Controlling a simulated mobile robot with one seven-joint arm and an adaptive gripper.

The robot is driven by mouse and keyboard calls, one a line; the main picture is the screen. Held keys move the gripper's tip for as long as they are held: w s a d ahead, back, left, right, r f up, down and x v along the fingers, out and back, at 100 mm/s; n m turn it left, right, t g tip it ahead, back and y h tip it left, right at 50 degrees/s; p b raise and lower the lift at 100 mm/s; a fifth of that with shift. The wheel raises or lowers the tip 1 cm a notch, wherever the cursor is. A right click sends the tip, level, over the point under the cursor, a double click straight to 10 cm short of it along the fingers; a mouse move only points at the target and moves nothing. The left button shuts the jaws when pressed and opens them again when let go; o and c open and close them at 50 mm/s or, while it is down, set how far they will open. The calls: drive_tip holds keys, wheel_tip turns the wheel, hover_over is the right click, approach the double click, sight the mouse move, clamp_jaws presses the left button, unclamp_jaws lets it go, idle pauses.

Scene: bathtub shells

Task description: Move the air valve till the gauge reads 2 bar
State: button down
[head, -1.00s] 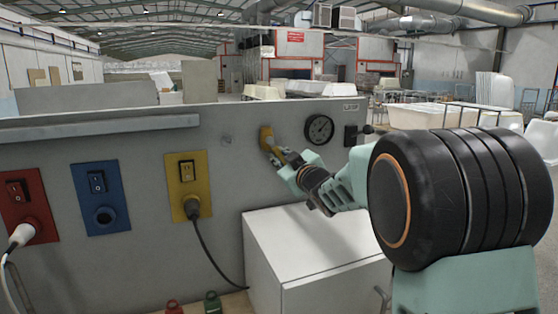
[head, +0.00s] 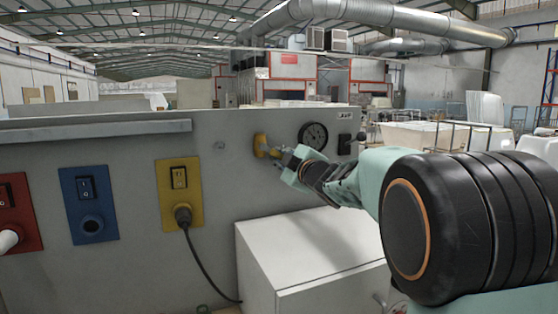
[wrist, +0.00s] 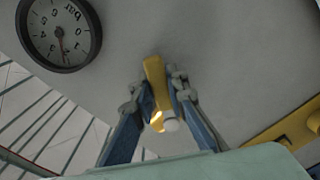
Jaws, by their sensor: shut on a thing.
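The air valve's yellow handle (head: 261,146) is on the grey panel, left of the round pressure gauge (head: 314,135). My gripper (head: 276,154) is at the handle, reaching in from the right. In the wrist view, the yellow handle (wrist: 154,75) stands between my two fingers (wrist: 160,110), which are shut on it. The gauge also shows in the wrist view (wrist: 60,33), upside down with "bar" on its dial.
Red, blue (head: 89,203) and yellow (head: 180,195) socket plates are on the panel at left, with a black cable from the yellow one. A white cabinet (head: 310,255) stands below my arm. A black switch (head: 345,144) is right of the gauge.

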drive_tip(key=shift+r, duration=0.1)
drive_tip(key=c, duration=1.9)
unclamp_jaws()
drive_tip(key=v, duration=1.2)
drive_tip(key=shift+a, duration=0.15)
